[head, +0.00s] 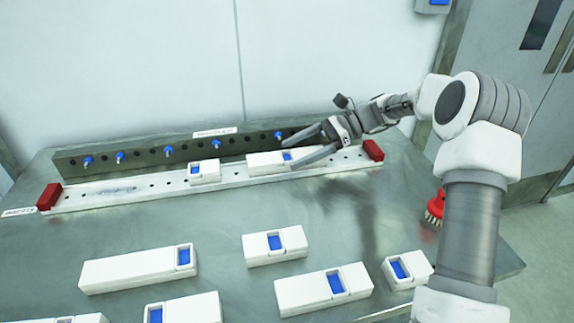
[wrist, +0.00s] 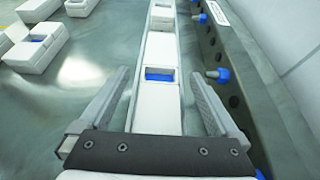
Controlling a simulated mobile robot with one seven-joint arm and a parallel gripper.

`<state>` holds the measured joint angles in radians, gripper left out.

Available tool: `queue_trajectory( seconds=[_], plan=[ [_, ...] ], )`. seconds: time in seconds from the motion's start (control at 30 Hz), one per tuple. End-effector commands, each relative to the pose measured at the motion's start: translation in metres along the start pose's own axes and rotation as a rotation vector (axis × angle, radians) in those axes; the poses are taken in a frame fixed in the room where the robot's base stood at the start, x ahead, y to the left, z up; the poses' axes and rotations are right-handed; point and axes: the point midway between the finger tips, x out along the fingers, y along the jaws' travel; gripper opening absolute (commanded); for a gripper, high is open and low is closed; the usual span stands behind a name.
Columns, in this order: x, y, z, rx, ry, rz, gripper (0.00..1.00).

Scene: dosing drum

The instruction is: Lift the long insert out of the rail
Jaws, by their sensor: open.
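The long insert (head: 262,164) is a white block with a blue recess near its right end, seated in the pale rail (head: 120,192) toward the right in the head view. In the wrist view the long insert (wrist: 157,103) lies between my fingers, its blue recess near the tip level. My gripper (head: 294,153) is open, with one finger on each side of the insert's right part. The wrist view shows my gripper (wrist: 160,76) with a gap on both sides. A shorter white insert (head: 204,173) sits farther left in the rail.
A dark upright bar (head: 135,149) with blue pins runs behind the rail. Red blocks (head: 49,196) (head: 373,150) cap the rail's ends. Several white inserts, one long (head: 125,269), lie on the table in front. A red brush (head: 435,207) lies at the right.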

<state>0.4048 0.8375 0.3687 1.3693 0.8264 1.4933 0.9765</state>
Motion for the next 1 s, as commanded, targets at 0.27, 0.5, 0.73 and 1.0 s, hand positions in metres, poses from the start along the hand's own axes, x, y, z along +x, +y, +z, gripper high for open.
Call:
queue_trajectory(
  seconds=[0.27, 0.5, 0.73, 1.0],
  plan=[
    [0.0121, 0.0000, 0.0007, -0.001, 0.000, -0.001, 0.97],
    [0.0118, 0.0000, 0.0005, -0.001, 0.000, 0.000, 0.70],
    [0.0117, 0.0001, 0.0003, 0.000, 0.000, 0.000, 0.29],
    [0.0116, 0.0001, 0.0002, 0.000, 0.000, 0.000, 0.00]
  ],
)
